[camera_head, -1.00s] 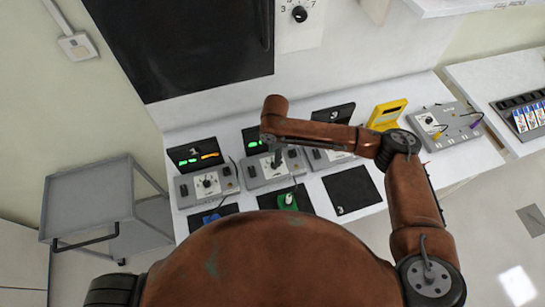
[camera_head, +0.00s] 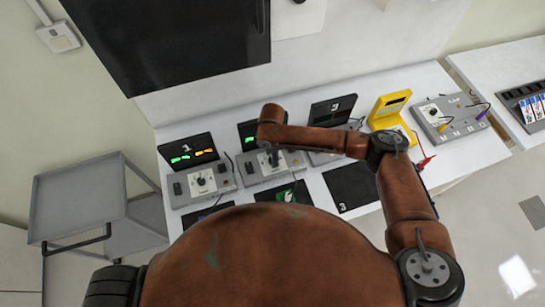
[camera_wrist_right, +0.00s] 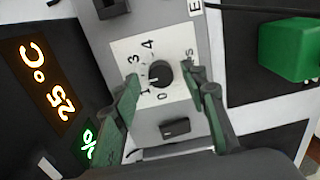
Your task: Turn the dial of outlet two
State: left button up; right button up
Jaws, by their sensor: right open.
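Outlet two is the grey box (camera_head: 253,172) in the middle of the bench row, with a dark display behind it. In the right wrist view its black dial knob (camera_wrist_right: 159,74) sits on a white plate with a printed number scale. My right gripper (camera_head: 274,158) is over this box. In the wrist view its two green-grey fingers (camera_wrist_right: 170,100) are open, one on each side of the knob, with gaps visible. The knob's exact setting is hard to read. The display (camera_wrist_right: 48,90) shows an orange 25 °C. My left gripper is not in view.
Outlet one's box (camera_head: 203,182) stands to the left and a third box (camera_head: 322,157) to the right. A green block (camera_wrist_right: 290,50) lies on a black mat nearby. A yellow meter (camera_head: 390,110) and a grey box with cables (camera_head: 450,117) stand further right.

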jog(key=shift+f, duration=0.5)
jog(key=shift+d, duration=0.1)
grip_shut()
